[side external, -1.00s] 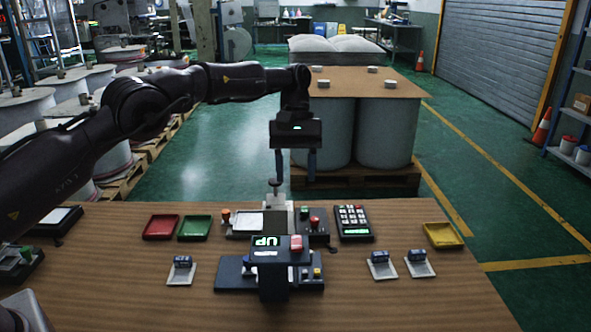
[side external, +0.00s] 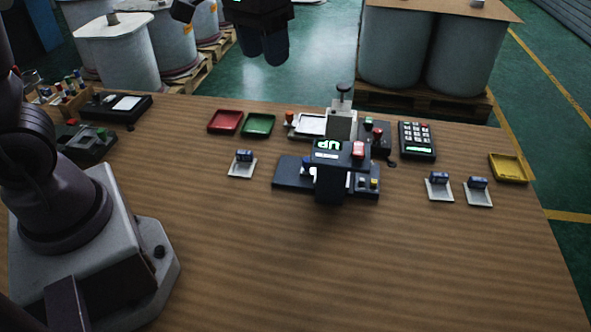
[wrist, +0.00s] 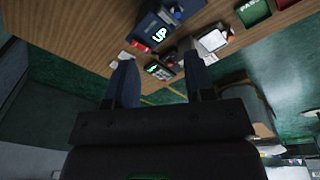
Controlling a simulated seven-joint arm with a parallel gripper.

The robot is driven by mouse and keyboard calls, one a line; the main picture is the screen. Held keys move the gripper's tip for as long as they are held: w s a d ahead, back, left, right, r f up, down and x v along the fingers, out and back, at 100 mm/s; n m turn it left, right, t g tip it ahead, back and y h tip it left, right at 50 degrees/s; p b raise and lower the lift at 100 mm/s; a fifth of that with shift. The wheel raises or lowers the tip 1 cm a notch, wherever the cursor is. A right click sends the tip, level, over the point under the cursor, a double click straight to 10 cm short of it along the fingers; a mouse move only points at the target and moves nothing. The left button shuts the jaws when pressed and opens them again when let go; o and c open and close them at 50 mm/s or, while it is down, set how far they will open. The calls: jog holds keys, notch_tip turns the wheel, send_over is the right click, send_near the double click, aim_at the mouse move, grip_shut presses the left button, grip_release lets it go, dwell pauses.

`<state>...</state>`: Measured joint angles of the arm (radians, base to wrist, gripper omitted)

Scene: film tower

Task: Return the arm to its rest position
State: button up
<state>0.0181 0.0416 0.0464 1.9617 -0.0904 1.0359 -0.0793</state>
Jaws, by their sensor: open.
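My gripper (side external: 264,52) hangs at the top of the side external view, beyond the table's far edge and well above the floor. Its two fingers point down, and nothing is held between them. In the wrist view, my gripper (wrist: 158,66) shows its fingers spread apart with a clear gap. Most of my arm is cut off by the frame in the side external view; my base stands at the lower left. The wooden table (side external: 300,255) lies below, with no contact between it and my gripper.
A black device with a lit "UP" display (side external: 326,146) stands mid-table. Around it are a red tray (side external: 226,122), a green tray (side external: 258,125), a keypad (side external: 417,141), a yellow tray (side external: 509,168) and small white trays with dark items. Large drums stand behind. The front table is clear.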

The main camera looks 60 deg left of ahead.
jog(key=s+r+m+t, duration=0.1)
jog(key=s+r+t, duration=0.2)
jog(key=s, duration=1.1)
jog(key=shift+s+a+r+m+t+y, duration=0.2)
jog(key=shift+s+m+t+y, duration=0.15)
jog(key=shift+t, duration=0.35)
